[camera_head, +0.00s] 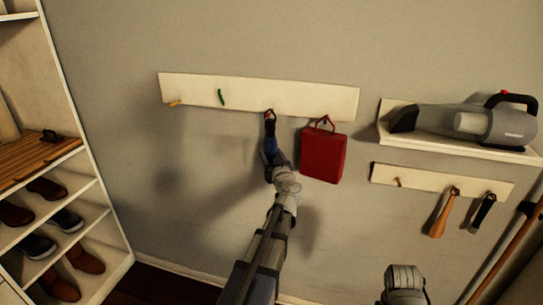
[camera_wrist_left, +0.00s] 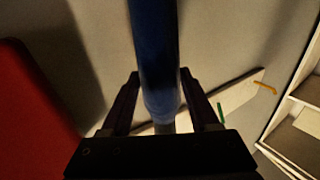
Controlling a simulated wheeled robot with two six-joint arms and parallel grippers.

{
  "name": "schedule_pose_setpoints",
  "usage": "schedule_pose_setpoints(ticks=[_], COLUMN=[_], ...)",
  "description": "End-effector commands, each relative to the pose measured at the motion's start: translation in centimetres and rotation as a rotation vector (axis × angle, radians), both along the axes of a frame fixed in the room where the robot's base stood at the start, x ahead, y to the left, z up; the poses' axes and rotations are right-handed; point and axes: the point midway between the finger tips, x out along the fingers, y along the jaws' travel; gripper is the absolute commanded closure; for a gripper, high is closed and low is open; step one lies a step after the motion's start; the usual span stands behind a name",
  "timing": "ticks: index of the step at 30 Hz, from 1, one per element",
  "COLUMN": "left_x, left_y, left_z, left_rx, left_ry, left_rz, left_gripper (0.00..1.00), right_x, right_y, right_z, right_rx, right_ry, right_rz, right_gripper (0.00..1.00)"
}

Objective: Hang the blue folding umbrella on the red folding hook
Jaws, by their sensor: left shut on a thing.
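The blue folding umbrella (camera_head: 270,145) is upright in front of the wall, just below the white hook board. Its dark upper end is close to a small red hook (camera_head: 269,111) on the board's lower edge; I cannot tell whether its loop is over the hook. My left gripper (camera_head: 272,163) is shut on the umbrella's lower part. In the left wrist view the blue umbrella (camera_wrist_left: 155,50) runs between the two dark fingers (camera_wrist_left: 162,100). The red hook is hidden there. My right gripper is not seen; only a grey part of my right arm shows at the bottom.
A red bag (camera_head: 323,156) hangs close on the right of the umbrella. The board (camera_head: 245,103) also carries a green hook (camera_head: 221,97) and a yellow hook (camera_head: 174,103). A shelf with a handheld vacuum (camera_head: 470,122) is at right, a shoe rack (camera_head: 110,232) at left.

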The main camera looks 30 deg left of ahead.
Motion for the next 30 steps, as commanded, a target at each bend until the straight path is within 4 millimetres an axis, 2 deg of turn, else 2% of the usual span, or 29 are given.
schedule_pose_setpoints(ticks=[4,5,13,23,30], left_x=[0.0,0.0,0.0,-0.2,-1.9], left_y=[0.0,0.0,0.0,-0.2,-1.7], left_z=[0.0,0.0,0.0,0.0,0.0], left_rx=[0.001,0.001,0.000,0.000,0.000], left_ry=[0.001,0.001,0.000,0.000,0.000], left_rz=[0.000,0.000,0.000,0.000,-0.002], left_gripper=[1.00,0.35,0.05,0.04,0.04], right_x=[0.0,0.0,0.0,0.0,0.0], right_y=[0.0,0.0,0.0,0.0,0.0], right_z=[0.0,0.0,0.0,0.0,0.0], right_rx=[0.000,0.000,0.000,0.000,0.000], right_ry=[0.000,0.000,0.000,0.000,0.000], right_rz=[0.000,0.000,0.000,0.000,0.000], right_gripper=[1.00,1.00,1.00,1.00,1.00])
